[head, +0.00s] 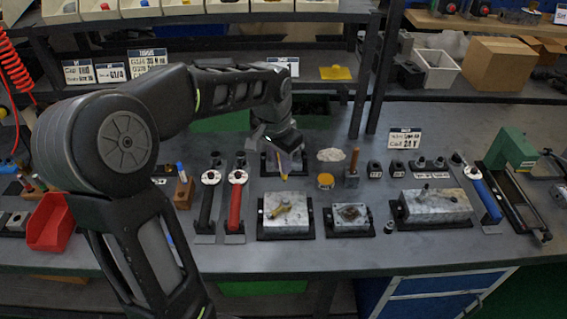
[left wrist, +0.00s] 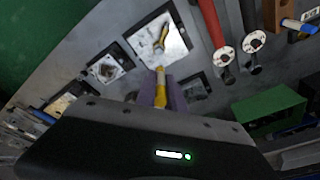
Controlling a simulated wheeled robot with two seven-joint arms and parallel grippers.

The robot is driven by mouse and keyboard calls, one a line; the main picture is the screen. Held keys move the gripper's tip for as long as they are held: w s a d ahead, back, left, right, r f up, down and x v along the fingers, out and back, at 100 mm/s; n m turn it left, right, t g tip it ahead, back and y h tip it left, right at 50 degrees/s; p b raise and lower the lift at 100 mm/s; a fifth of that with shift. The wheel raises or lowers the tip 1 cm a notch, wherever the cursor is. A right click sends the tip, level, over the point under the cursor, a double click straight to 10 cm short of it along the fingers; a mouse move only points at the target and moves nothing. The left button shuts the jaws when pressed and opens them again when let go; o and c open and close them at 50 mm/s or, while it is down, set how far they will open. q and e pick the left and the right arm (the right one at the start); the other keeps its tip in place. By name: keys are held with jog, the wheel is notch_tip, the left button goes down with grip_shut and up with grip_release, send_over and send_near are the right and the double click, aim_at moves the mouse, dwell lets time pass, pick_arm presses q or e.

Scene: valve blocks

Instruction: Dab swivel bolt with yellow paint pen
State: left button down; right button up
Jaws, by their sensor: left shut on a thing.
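My left gripper (head: 286,160) is shut on the yellow paint pen (head: 283,176), above the back of the bench. The pen points down toward the bench. In the left wrist view the yellow pen (left wrist: 160,90) shows between the fingers, its tip toward a silver valve block (left wrist: 176,48). In the head view this block (head: 271,219) stands in front of the gripper, with a yellowish metal part (head: 283,206) on top. I cannot tell for sure which part is the swivel bolt. The pen looks apart from the block. My right gripper is not in view.
A red-handled wrench (head: 236,200) and a black-handled wrench (head: 207,200) lie left of the block. A smaller block (head: 350,217) and a long block (head: 435,205) stand to the right. A yellow-lidded jar (head: 326,181) stands close by. The front bench strip is clear.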

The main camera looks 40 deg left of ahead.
pick_arm(q)
jog(key=shift+d, duration=0.25)
jog(key=shift+a+f+b, duration=0.1)
jog(key=shift+f+b, duration=0.4)
jog(key=shift+f, duration=0.1)
jog(key=shift+f+b, duration=1.75)
jog(key=shift+f, duration=0.6)
jog(key=shift+f+b, duration=0.45)
jog(key=shift+f, duration=0.15)
jog(key=shift+r+p, duration=2.6)
jog(key=shift+r, duration=0.95)
